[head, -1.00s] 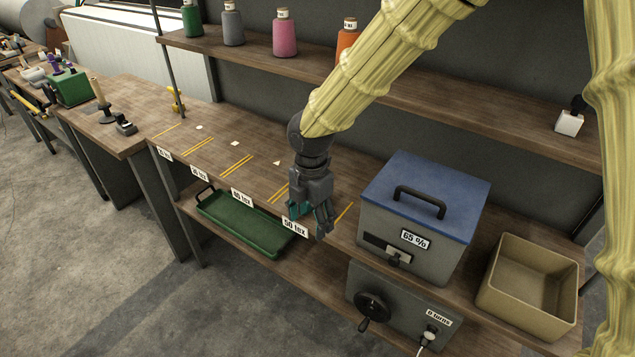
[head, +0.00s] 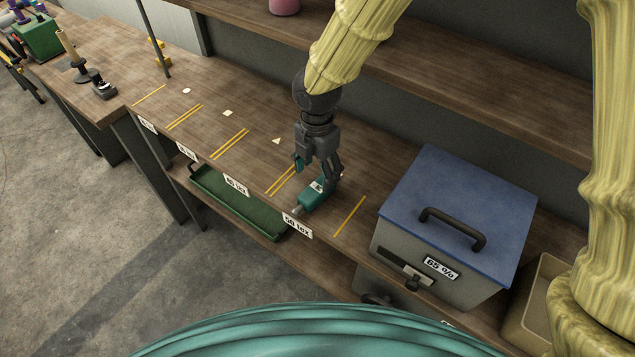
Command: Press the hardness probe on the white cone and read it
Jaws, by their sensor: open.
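A teal hand-held device with a small white label and a grey metal tip, which looks like the hardness probe (head: 313,198), lies on the bench near its front edge, above the "50 tex" label. My gripper (head: 318,171) is open and points down right over the probe. One finger is at its left and the other at its right rear. I cannot tell whether the fingers touch it. No white cone is in view.
A grey box with a blue lid (head: 455,215) and "65 %" label stands right of the gripper. A green tray (head: 240,205) sits on the lower shelf. The bench left of the gripper is mostly clear, with yellow lines and small white marks.

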